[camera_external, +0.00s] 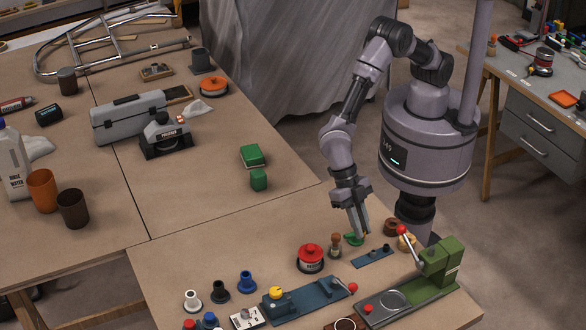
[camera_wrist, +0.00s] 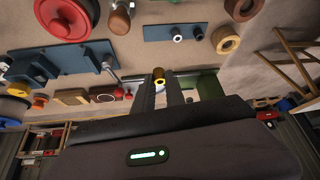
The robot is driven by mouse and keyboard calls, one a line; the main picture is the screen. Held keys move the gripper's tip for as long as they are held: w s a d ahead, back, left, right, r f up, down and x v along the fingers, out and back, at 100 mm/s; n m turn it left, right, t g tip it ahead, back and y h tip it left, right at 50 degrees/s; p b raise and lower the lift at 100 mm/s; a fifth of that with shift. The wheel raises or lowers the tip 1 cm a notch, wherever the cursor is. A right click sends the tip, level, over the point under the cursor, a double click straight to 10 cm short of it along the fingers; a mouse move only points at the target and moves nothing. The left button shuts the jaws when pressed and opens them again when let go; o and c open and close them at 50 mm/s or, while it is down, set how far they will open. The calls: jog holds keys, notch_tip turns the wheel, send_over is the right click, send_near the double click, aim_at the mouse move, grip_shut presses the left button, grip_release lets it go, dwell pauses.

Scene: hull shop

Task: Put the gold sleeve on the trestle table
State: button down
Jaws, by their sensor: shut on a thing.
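My gripper (camera_external: 358,236) points down, low over the front worktop (camera_external: 190,262), beside a small green piece. In the external view the sleeve is too small and too covered by the fingers to make out clearly. Whether it touches the worktop I cannot tell. A large brown table (camera_external: 215,190) extends to the left and back; I cannot tell which surface is the trestle table.
Near the gripper stand a red-topped tin (camera_external: 311,258), a wooden-knobbed stamp (camera_external: 335,246), a blue plate with pegs (camera_external: 374,256) and a green press (camera_external: 437,265). Brown rings (camera_external: 393,227) lie to the right. The large table has bare room around the green blocks (camera_external: 253,156).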

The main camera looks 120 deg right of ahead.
jog(key=s+d+f+m+t+b, duration=0.1)
jog(key=d+f+m+b, duration=0.1)
jog(key=d, duration=1.2)
jog(key=s+d+f+m+t+b, duration=0.1)
jog(key=s+d+m+b, duration=0.15)
jog(key=d, duration=1.15)
jog(key=s+d+f+m+t+b, duration=0.25)
jog(key=s+d+m+b, duration=0.2)
jog(key=s+d, duration=1)
send_over(291, 170)
jog(key=s+d, duration=0.1)
jog(key=d, duration=0.1)
jog(key=shift+s+a+f+h+p, duration=0.2)
jog(key=shift+f+h+p, duration=0.2)
jog(key=shift+f, duration=0.2)
jog(key=shift+w+f+b, duration=0.2)
jog(key=shift+f+b, duration=0.75)
jog(key=shift+f, duration=0.9)
jog(key=shift+f, duration=0.1)
jog(key=c, duration=1.4)
grip_release()
